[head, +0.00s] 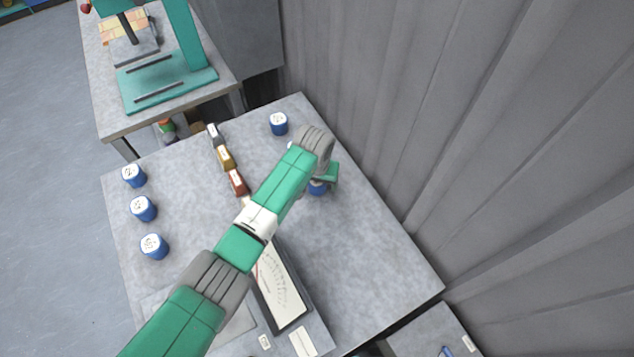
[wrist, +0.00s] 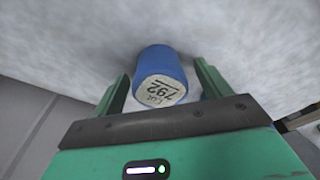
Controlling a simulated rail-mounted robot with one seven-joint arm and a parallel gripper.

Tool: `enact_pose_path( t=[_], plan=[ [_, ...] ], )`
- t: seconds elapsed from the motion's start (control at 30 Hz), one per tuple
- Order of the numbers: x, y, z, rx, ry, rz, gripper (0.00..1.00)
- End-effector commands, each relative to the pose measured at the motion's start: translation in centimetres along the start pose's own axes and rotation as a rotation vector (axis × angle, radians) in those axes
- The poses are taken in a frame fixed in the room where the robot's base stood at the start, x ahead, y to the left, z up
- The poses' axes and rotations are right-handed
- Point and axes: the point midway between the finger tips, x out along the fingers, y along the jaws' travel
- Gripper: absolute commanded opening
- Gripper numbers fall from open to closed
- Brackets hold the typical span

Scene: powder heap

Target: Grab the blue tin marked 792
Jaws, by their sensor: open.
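The blue tin marked 792 (wrist: 160,62) stands in the middle of the wrist view, its pale top label facing the camera. My gripper (wrist: 162,85) is open, with one green finger on each side of the tin and a visible gap at both sides. In the head view a blue tin (head: 317,188) shows partly under my gripper (head: 325,180); the wrist and hand hide the rest of it, and its mark cannot be read there.
Another blue tin (head: 279,124) stands at the table's back. Several tins, such as one (head: 143,208), line the left side.

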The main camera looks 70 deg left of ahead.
Motion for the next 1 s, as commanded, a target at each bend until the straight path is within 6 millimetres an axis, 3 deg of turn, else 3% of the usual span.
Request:
enact_pose_path(
  t=[0.03,0.3,0.63,0.87,1.0],
  plan=[
    [0.0,0.0,0.0,0.000,0.000,0.000,0.76],
    [0.0,0.0,0.0,0.000,0.000,0.000,0.24],
    [-0.6,0.0,-0.1,0.001,0.001,0.000,0.24],
    [-3.5,0.1,-0.6,0.000,0.002,0.002,0.24],
    [-4.2,1.1,1.8,0.002,-0.002,0.003,0.24]
  ],
)
